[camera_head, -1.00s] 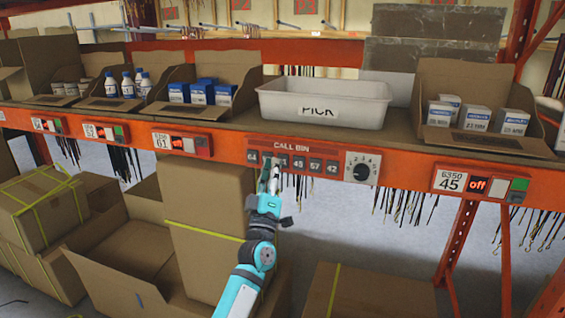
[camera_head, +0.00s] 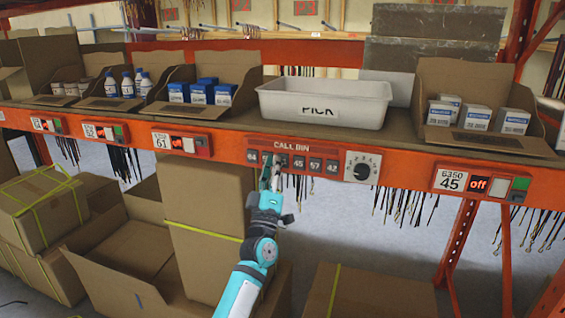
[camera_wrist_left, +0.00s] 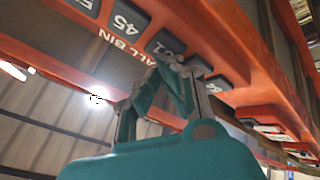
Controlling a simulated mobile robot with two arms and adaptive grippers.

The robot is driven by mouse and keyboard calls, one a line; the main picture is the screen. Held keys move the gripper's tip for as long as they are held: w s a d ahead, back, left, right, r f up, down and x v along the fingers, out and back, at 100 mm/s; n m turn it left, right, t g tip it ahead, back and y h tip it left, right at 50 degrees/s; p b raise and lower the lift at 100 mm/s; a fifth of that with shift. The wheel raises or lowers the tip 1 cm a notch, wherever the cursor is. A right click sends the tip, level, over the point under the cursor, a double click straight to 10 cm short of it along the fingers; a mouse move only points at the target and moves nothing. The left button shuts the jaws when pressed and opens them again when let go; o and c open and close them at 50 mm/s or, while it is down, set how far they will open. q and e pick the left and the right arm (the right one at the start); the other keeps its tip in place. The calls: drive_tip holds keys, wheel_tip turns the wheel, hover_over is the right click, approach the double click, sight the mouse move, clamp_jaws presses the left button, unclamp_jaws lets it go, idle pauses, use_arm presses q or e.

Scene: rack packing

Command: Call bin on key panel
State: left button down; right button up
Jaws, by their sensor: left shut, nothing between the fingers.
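The key panel (camera_head: 290,146), labelled CALL BIN, is on the orange shelf beam below the white bin marked PICK (camera_head: 325,103). It has a row of dark numbered keys, including 64 (camera_head: 253,157), 45 (camera_head: 299,163), 57 (camera_head: 315,165) and 42 (camera_head: 331,167). My left gripper (camera_head: 270,163) is shut and empty, with its tips at the keys between 64 and 45, hiding part of the row. In the left wrist view, key 45 (camera_wrist_left: 127,22) shows beside the fingertips (camera_wrist_left: 183,68). I cannot tell whether they touch a key. My right gripper is out of view.
A rotary dial (camera_head: 361,167) is at the panel's right end. Label units such as 61 (camera_head: 182,143) and 45 off (camera_head: 479,185) line the beam. Cardboard boxes (camera_head: 205,200) stand below. Goods in open cartons and hanging straps are near the beam.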

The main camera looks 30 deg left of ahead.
use_arm(q)
drive_tip(key=shift+w, duration=0.35)
drive_tip(key=shift+s, duration=0.15)
idle(0.4)
drive_tip(key=shift+s+d+p, duration=0.15)
drive_tip(key=shift+s+p, duration=0.15)
drive_tip(key=shift+s, duration=0.4)
drive_tip(key=s+p, duration=0.1)
drive_tip(key=s, duration=0.1)
drive_tip(key=s+d+p, duration=0.1)
drive_tip(key=s, duration=0.2)
drive_tip(key=shift+d, duration=0.1)
drive_tip(key=shift+w, duration=0.1)
idle(0.6)
